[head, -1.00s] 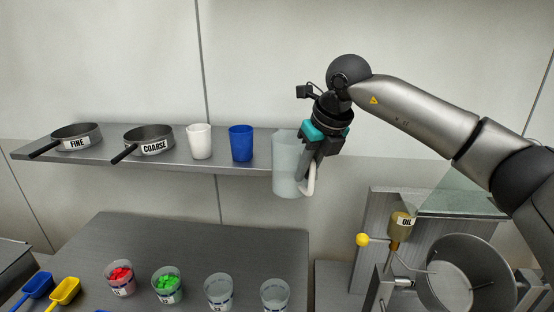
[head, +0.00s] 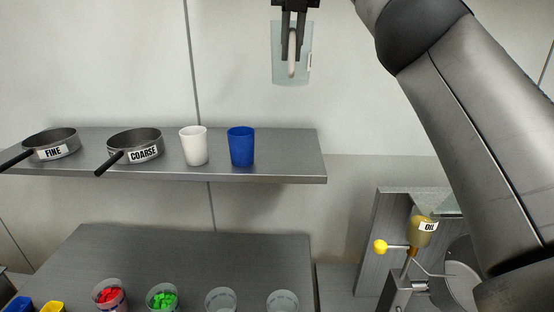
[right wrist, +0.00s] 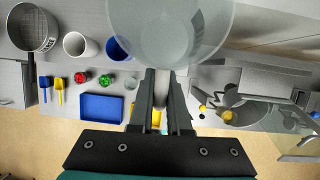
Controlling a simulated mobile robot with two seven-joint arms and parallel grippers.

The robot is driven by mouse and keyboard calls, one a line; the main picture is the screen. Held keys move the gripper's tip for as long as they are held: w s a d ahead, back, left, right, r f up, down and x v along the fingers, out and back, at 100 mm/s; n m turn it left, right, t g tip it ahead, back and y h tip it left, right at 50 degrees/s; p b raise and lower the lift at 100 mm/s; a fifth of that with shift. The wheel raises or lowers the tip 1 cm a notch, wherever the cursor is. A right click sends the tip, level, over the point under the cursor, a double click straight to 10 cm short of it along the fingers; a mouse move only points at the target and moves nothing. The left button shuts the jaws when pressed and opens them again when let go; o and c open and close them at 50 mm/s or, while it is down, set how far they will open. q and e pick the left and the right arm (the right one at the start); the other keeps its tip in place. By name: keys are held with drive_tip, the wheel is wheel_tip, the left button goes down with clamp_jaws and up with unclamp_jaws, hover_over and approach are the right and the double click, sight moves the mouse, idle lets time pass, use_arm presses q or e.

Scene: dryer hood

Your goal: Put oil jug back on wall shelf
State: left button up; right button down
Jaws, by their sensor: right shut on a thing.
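The oil jug (head: 280,68) is a translucent pale jug with a light handle. It hangs upright at the top of the head view, well above the right end of the wall shelf (head: 290,168). My right gripper (head: 292,32) is shut on its handle. In the right wrist view the jug (right wrist: 170,30) fills the top middle, beyond the fingers of the gripper (right wrist: 163,85). The shelf surface right of the blue cup is bare. My left gripper is not in view.
On the shelf stand the FINE sieve (head: 52,144), the COARSE sieve (head: 136,146), a white cup (head: 194,146) and a blue cup (head: 241,147). Below is a counter (head: 180,255) with several cups.

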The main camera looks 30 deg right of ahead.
drive_tip(key=shift+d+f+b, duration=0.1)
drive_tip(key=shift+f+b, duration=1.8)
drive_tip(key=shift+f, duration=8.05)
drive_tip(key=c, duration=1.3)
unclamp_jaws()
drive_tip(key=shift+f, duration=0.15)
drive_tip(key=o, duration=0.4)
